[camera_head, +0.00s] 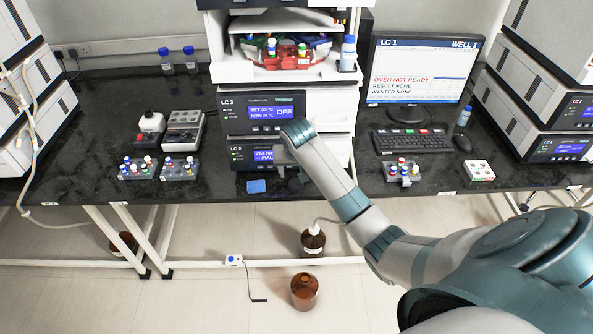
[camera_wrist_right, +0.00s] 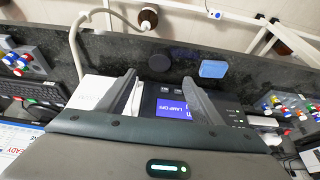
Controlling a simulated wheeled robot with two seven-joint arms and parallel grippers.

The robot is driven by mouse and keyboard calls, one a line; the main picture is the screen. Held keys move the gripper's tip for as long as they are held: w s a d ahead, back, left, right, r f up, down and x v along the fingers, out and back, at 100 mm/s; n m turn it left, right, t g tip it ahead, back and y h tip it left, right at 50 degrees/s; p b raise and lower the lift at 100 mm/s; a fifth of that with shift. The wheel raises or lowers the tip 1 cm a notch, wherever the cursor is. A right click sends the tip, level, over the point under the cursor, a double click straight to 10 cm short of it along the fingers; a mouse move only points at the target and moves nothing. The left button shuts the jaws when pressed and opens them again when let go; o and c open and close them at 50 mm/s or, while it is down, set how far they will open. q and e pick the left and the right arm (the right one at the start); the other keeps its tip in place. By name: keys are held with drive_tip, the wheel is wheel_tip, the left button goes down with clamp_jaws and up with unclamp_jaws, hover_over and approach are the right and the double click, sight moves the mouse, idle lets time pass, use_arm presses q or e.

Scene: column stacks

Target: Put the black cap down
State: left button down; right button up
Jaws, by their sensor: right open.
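The black cap (camera_wrist_right: 159,62) is a dark round disc lying on the dark bench top near its front edge, beside a blue pad. In the head view the cap (camera_head: 294,184) is a dark patch to the right of the pad, partly hard to tell from the bench. My right gripper (camera_wrist_right: 160,76) is open, its two fingers apart with nothing between them; the cap lies just beyond the fingertips, apart from them. In the head view the right gripper (camera_head: 283,166) is in front of the lower LC 2 module, mostly hidden by my own wrist. My left gripper is not in view.
The blue pad (camera_head: 256,186) lies at the bench edge. The LC 2 modules (camera_head: 262,112) stand close behind the gripper. Vial racks (camera_head: 180,169) stand left, another rack (camera_head: 403,172) right. An open brown bottle (camera_head: 304,291) and a tubed bottle (camera_head: 313,242) stand on the floor.

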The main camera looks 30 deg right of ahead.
idle(0.3)
drive_tip(key=s+a+f+n, duration=0.1)
drive_tip(key=s+a+f, duration=0.1)
drive_tip(key=s+f, duration=0.65)
drive_tip(key=s+a+f+n+g+y, duration=0.15)
drive_tip(key=s+f, duration=0.25)
drive_tip(key=f, duration=1)
drive_tip(key=s+a+f+n+h, duration=0.1)
drive_tip(key=s+a+f+n, duration=0.1)
drive_tip(key=s+f, duration=0.65)
drive_tip(key=s+a+f+n, duration=0.1)
drive_tip(key=s+a+f, duration=0.2)
drive_tip(key=s, duration=0.9)
drive_tip(key=s+a+f+n+g+y, duration=0.1)
drive_tip(key=s+a+f+n, duration=0.1)
drive_tip(key=s+f, duration=0.8)
drive_tip(key=s+a+f+n+y, duration=0.1)
drive_tip(key=s+a+f, duration=0.3)
drive_tip(key=s, duration=1.1)
wheel_tip(320, 180, down, 3)
drive_tip(key=shift+s+f, duration=0.1)
drive_tip(key=shift+s, duration=0.05)
